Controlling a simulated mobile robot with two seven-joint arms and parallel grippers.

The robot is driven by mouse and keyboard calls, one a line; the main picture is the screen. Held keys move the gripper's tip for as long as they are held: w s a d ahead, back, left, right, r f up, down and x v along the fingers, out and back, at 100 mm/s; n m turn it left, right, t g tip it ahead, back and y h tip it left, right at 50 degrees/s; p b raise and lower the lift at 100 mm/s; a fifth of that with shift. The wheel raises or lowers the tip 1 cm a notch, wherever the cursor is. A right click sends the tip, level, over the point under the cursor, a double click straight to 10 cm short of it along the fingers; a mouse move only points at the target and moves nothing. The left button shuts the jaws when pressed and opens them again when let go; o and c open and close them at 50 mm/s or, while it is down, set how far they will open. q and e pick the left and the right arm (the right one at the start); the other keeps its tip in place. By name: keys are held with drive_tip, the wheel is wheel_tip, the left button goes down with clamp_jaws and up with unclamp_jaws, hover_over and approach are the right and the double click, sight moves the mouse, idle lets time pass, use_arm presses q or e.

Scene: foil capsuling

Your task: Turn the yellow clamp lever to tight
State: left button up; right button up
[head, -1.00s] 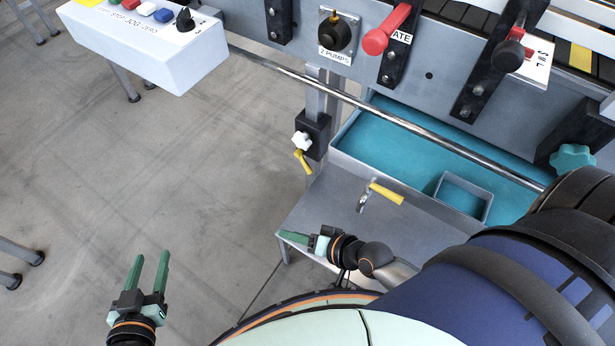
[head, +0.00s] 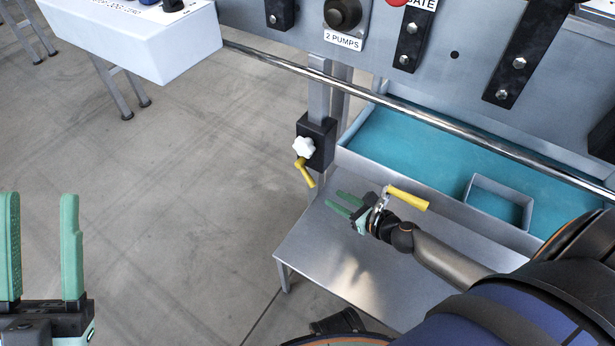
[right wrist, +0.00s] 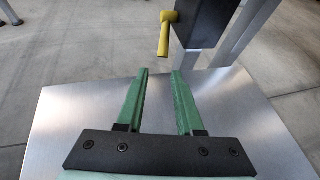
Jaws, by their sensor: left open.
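A yellow clamp lever (head: 305,172) hangs from a black clamp block (head: 322,143) on an upright post, below a white star knob (head: 304,147). The lever points down and slightly right in the head view. In the right wrist view the lever (right wrist: 165,34) hangs beyond the fingertips, beside the black block (right wrist: 200,22). My right gripper (head: 334,201) is open and empty over the grey shelf, just below and right of the lever, apart from it. Its two green fingers (right wrist: 160,72) point towards the block. My left gripper (head: 39,197) is open and empty at the far left.
The grey shelf (head: 320,248) lies under my right gripper. A teal-lined tray (head: 400,150) and a chrome rail (head: 400,103) lie behind. Open floor (head: 180,210) is at left.

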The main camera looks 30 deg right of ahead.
sight(312, 181)
drive_tip(key=shift+w+d+r, duration=0.2)
drive_tip(key=shift+w+r, duration=0.15)
drive_tip(key=shift+w, duration=0.25)
drive_tip(key=shift+w+f, duration=0.1)
drive_tip(key=shift+w, duration=0.2)
drive_tip(key=b+x, duration=0.4)
drive_tip(key=x, duration=0.6)
drive_tip(key=shift+a+b, duration=0.15)
drive_tip(key=shift+b, duration=0.25)
use_arm(q)
drive_tip(key=shift+m+g+h, duration=0.3)
drive_tip(key=shift+m+h, duration=0.5)
drive_tip(key=shift+h, duration=0.1)
drive_tip(key=shift+s+d+f, duration=0.1)
drive_tip(key=shift+d+f, duration=0.1)
drive_tip(key=shift+f, duration=0.55)
drive_tip(key=shift+s+d+f, duration=0.1)
drive_tip(key=shift+d+f, duration=0.15)
drive_tip(key=shift+f, duration=0.55)
drive_tip(key=shift+d+f, duration=0.2)
drive_tip(key=shift+f, duration=0.55)
use_arm(e)
drive_tip(key=shift+w+a+f, duration=0.15)
drive_tip(key=shift+w+f, duration=0.05)
drive_tip(key=shift+w, duration=0.5)
clamp_jaws()
